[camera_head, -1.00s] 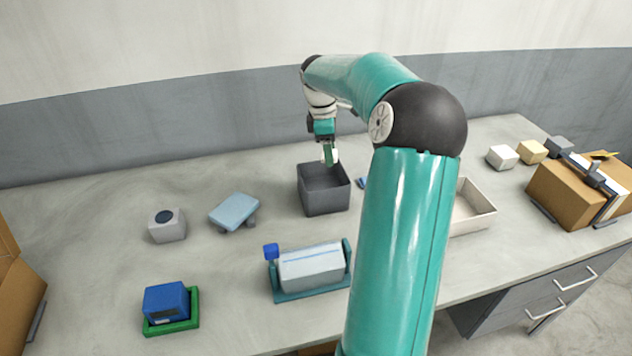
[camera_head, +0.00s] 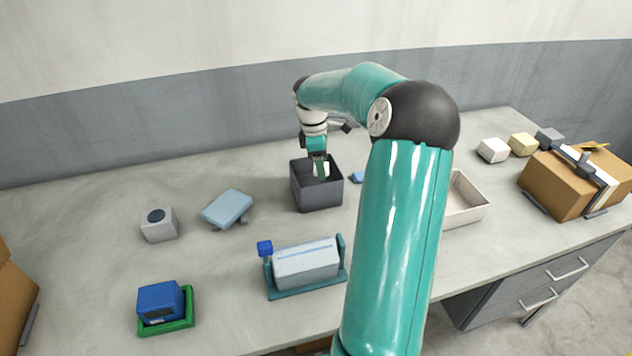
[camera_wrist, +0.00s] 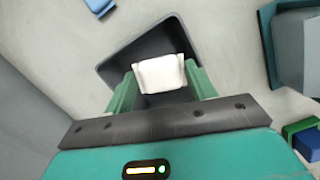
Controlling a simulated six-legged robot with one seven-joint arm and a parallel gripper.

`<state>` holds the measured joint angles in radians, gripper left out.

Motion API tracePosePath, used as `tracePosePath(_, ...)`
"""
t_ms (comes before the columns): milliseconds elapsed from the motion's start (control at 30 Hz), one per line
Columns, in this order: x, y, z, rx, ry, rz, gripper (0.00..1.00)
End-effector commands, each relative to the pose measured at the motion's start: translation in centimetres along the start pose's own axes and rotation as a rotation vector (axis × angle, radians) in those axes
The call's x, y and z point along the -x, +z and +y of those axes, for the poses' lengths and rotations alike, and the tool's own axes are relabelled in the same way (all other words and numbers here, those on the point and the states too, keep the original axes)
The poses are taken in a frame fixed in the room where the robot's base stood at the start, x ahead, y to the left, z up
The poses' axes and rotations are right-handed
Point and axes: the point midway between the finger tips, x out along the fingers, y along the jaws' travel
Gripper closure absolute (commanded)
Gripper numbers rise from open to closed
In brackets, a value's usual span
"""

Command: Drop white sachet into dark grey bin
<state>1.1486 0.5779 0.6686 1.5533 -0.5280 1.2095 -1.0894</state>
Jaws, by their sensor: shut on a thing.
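The white sachet (camera_wrist: 160,74) sits between the two green fingers of my gripper (camera_wrist: 160,88) in the wrist view. In the head view my gripper (camera_head: 320,168) is at the opening of the dark grey bin (camera_head: 318,197), pointing down, shut on the sachet, which shows as a small white patch (camera_head: 321,169). The bin also shows in the wrist view (camera_wrist: 122,66), behind and around the sachet. The bin's floor is partly hidden by the sachet and my fingers. I cannot tell how deep the sachet is inside the bin.
A blue item (camera_head: 357,177) lies right of the bin. A cream tray (camera_head: 468,212) stands farther right, partly behind my arm. A light blue scale-like device (camera_head: 228,207) and a roll in a teal holder (camera_head: 305,263) stand to the left and front.

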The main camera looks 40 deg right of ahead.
Motion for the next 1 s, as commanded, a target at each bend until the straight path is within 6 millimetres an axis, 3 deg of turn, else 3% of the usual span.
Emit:
tracePosePath(33, 0.0, 0.0, 0.0, 0.000, 0.000, 0.000, 0.66)
tracePosePath(67, 0.0, -0.1, 0.1, 0.000, 0.000, 0.000, 0.41)
tracePosePath(167, 0.0, -0.1, 0.1, 0.000, 0.000, 0.000, 0.21)
tracePosePath(200, 0.0, -0.1, 0.1, 0.000, 0.000, 0.000, 0.19)
tracePosePath(567, 0.6, -0.1, 0.1, -0.001, 0.002, 0.000, 0.19)
tracePosePath(667, 1.9, -0.1, 0.1, 0.000, 0.002, -0.001, 0.19)
tracePosePath(1000, 9.2, -0.1, 0.1, 0.000, 0.005, 0.001, 0.19)
